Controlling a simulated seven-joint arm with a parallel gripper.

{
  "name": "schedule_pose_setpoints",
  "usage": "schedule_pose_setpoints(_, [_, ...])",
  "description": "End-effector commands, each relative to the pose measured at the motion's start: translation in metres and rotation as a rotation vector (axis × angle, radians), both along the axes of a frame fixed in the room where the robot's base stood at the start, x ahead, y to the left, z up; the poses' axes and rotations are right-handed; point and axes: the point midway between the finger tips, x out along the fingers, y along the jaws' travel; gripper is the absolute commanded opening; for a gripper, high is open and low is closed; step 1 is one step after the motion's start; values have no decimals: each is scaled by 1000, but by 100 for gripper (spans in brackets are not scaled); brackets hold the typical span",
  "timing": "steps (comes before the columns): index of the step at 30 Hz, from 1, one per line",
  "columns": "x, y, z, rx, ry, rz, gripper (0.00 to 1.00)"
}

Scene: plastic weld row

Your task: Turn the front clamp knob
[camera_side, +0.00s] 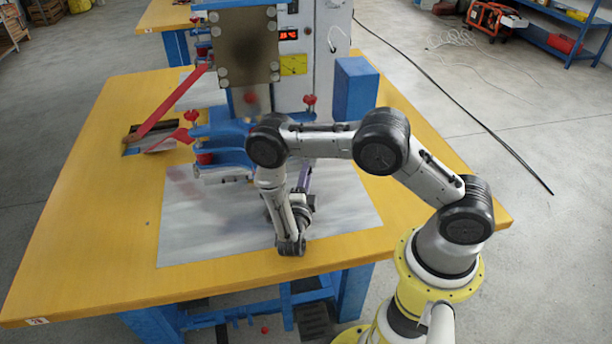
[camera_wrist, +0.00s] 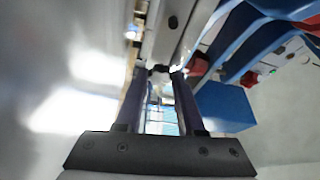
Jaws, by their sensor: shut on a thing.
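In the side view my gripper (camera_side: 307,165) reaches in low at the front of the blue and grey welding machine (camera_side: 320,60), partly hidden by my own arm. In the wrist view the two dark fingers of my gripper (camera_wrist: 161,72) point at a grey metal bar (camera_wrist: 175,28). They are closed on a small part at the bar's lower end, which I take to be the front clamp knob; its shape and colour are mostly hidden. A red part (camera_wrist: 198,68) shows just right of the right finger, beside blue machine arms (camera_wrist: 240,40).
A red lever (camera_side: 170,105) and red knobs (camera_side: 204,158) stand on the machine's left side. A blue block (camera_side: 355,88) stands at its right; a blue block also shows in the wrist view (camera_wrist: 225,105). The grey sheet (camera_side: 200,230) on the yellow table (camera_side: 100,260) is clear in front.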

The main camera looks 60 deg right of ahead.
Motion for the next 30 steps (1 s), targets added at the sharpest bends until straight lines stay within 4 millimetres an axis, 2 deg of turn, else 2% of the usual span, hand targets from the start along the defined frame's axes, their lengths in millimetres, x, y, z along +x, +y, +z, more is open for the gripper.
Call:
schedule_pose_setpoints(12, [1,0,1,-8,0,0,0])
schedule_pose_setpoints(13, [1,0,1,-8,0,0,41])
schedule_pose_setpoints(17, [0,0,1,-7,0,0,65])
schedule_pose_setpoints(18, [0,0,1,-6,1,0,67])
schedule_pose_setpoints(26, [0,0,0,-4,2,0,67])
schedule_pose_setpoints(30, [-2,8,0,-4,3,2,67])
